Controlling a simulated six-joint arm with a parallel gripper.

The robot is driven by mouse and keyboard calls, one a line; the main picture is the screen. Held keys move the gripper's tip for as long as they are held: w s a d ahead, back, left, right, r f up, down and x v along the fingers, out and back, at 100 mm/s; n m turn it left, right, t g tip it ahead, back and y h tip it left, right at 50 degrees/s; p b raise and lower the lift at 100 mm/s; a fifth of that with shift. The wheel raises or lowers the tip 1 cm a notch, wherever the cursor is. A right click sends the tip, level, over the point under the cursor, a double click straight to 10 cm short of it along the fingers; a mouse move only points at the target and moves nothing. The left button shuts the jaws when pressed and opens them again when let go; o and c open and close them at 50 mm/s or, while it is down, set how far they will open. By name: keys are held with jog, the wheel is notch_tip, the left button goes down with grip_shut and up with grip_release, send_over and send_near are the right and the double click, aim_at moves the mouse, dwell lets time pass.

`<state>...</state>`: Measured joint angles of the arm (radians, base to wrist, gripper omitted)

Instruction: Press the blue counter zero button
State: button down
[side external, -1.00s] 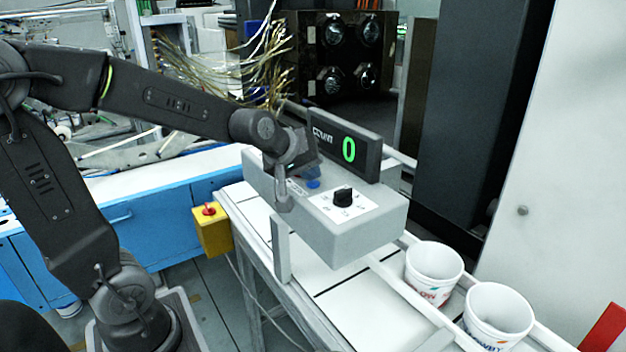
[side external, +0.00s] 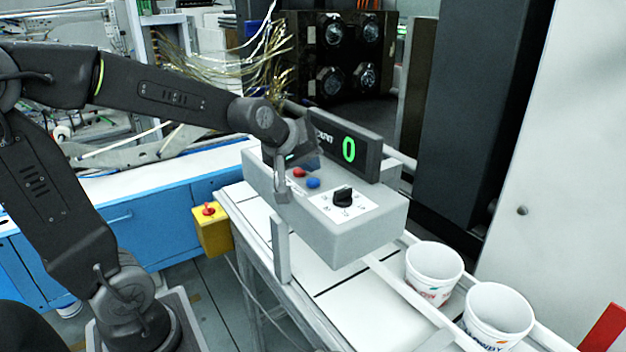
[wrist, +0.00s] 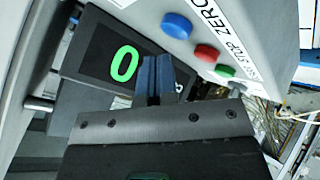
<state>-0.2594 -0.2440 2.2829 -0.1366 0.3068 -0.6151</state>
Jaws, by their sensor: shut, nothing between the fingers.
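The blue button (side external: 313,183) sits on top of the grey control box (side external: 340,236), between a red button (side external: 299,172) and a black knob. The blue button also shows in the wrist view (wrist: 176,25), beside the red button (wrist: 206,53) and a green button (wrist: 224,71). The counter display (side external: 346,147) stands at the back of the box and reads a green 0. My gripper (wrist: 155,62) is shut and empty. In the wrist view its fingertips appear in front of the display, below and left of the blue button, with a visible gap.
The black knob (side external: 343,195) stands on a white dial plate. Two white cups (side external: 434,273) stand on the conveyor at right. A yellow box with a red stop button (side external: 209,209) is at the left edge of the conveyor.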

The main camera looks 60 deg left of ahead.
aim_at(310, 180)
jog(key=shift+r, duration=0.1)
jog(key=shift+r, duration=2.45)
jog(key=s+d+f+m+g+h, duration=0.1)
jog(key=s+d+f+m, duration=0.2)
jog(key=s, duration=0.5)
jog(key=s+d+f+m+g+h, duration=0.1)
jog(key=s+d+f+m+g, duration=0.1)
jog(key=s+d+m, duration=0.4)
jog(key=s+f+m, duration=0.1)
jog(key=s+m, duration=0.1)
jog(key=s, duration=0.1)
jog(key=shift+s+f, duration=0.15)
